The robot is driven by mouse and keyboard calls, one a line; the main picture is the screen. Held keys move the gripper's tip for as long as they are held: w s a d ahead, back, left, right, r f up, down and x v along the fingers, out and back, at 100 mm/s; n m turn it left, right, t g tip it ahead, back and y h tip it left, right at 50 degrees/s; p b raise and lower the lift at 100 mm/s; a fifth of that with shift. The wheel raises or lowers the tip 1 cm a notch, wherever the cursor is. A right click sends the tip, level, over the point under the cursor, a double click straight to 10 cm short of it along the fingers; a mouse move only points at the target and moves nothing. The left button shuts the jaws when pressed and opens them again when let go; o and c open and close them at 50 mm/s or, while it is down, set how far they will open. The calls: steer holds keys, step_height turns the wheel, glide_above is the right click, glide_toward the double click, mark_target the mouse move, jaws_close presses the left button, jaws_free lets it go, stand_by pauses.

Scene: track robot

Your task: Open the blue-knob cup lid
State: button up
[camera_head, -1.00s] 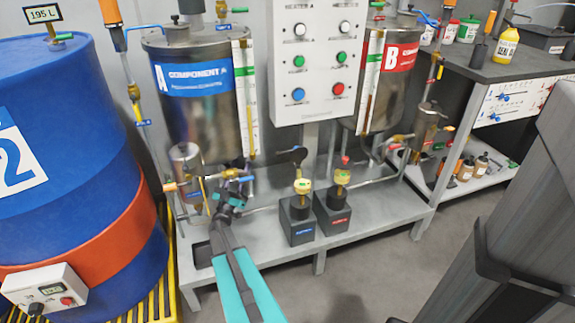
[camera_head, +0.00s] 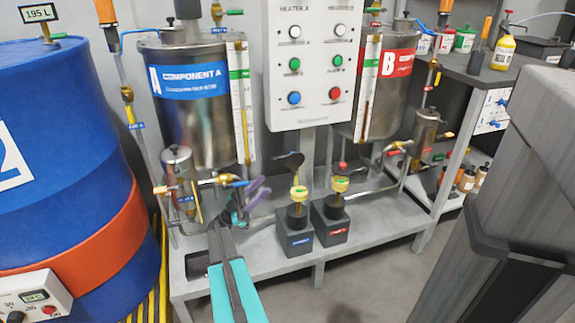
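I cannot make out a clear blue knob on a cup lid. Two black blocks stand on the grey bench, one with a blue label (camera_head: 298,242) and one with a red label (camera_head: 337,231). Each carries a brass cup, the blue-label one (camera_head: 298,194) and the red-label one (camera_head: 340,185). A dark round disc (camera_head: 290,160) shows just above and behind the blue-label cup. My gripper (camera_head: 258,192), with purple fingers, is left of the blue-label cup and apart from it. Its fingers look spread with nothing between them.
Tank A (camera_head: 196,115), with a small metal canister (camera_head: 178,166) and valves (camera_head: 222,180), stands behind my gripper. Tank B (camera_head: 384,80) is to the right. A control panel (camera_head: 312,75) hangs between them. A blue drum (camera_head: 60,130) fills the left.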

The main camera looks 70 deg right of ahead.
mark_target(288, 163)
steer(key=shift+h, duration=0.3)
steer(key=b+x, duration=0.3)
steer(key=x, duration=1.1)
steer(key=shift+s+f, duration=0.1)
steer(key=shift+f, duration=0.05)
